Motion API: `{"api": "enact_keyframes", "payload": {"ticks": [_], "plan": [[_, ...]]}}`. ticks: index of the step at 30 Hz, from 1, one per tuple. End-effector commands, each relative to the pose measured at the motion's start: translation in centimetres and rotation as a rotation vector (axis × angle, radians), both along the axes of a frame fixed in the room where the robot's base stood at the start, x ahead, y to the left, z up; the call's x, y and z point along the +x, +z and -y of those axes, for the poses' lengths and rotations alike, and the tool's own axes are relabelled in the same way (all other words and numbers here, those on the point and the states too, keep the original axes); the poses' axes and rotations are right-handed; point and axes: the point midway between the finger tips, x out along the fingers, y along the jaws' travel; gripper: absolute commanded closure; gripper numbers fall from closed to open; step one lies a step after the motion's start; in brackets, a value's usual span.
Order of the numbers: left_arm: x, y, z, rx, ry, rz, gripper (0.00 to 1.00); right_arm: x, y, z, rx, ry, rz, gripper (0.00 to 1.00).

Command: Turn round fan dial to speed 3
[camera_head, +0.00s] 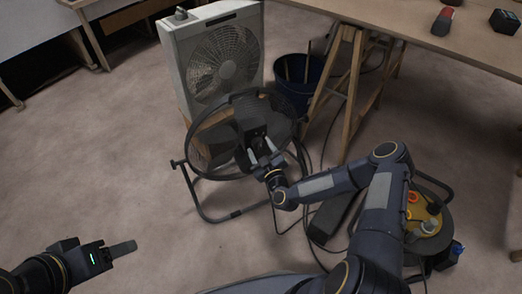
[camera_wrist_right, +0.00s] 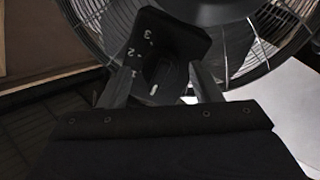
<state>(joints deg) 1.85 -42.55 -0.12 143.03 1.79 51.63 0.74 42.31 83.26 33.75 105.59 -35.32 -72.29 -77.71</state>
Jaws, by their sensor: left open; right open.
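The round fan (camera_head: 284,112) is a black drum fan on a tubular floor stand, in the middle of the head view. In the right wrist view its black control box (camera_wrist_right: 180,35) carries the white numerals 3, 2 and 1. The dark dial (camera_wrist_right: 165,72) sits beside these numerals; its setting is too dark to tell. My right gripper (camera_head: 263,151) is at the fan's control box. In the wrist view the right gripper (camera_wrist_right: 160,84) is open, with its fingers on either side of the dial; contact cannot be told. My left gripper (camera_head: 124,248) is open and empty, low over the floor.
A white box fan (camera_head: 190,62) stands behind the round fan. A dark blue bucket (camera_head: 296,91) and a wooden trestle (camera_head: 357,90) under a table (camera_head: 400,18) are to the right. A yellow cable reel (camera_head: 430,222) and loose cables lie near my right arm. The left floor is clear.

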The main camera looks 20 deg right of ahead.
Motion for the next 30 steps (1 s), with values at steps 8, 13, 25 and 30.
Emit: {"api": "enact_keyframes", "payload": {"ticks": [8, 13, 25, 30], "plan": [[0.0, 0.01, 0.0, 0.0, 0.0, 0.0, 0.42, 0.02, 0.0, -0.02, 0.0, 0.001, 0.0, 0.51], [0.0, 0.01, 0.01, 0.0, 0.0, 0.0, 0.42, 0.0, 0.0, -0.01, 0.0, 0.001, 0.0, 0.73], [0.0, -0.11, 0.0, 0.0, 0.0, 0.0, 0.42, -0.01, -0.04, 0.0, 0.034, 0.0, -0.007, 0.86], [0.0, -0.34, 0.0, 0.0, 0.0, 0.0, 0.42, 0.01, -0.01, 0.03, 0.115, 0.001, -0.02, 0.86]]}}
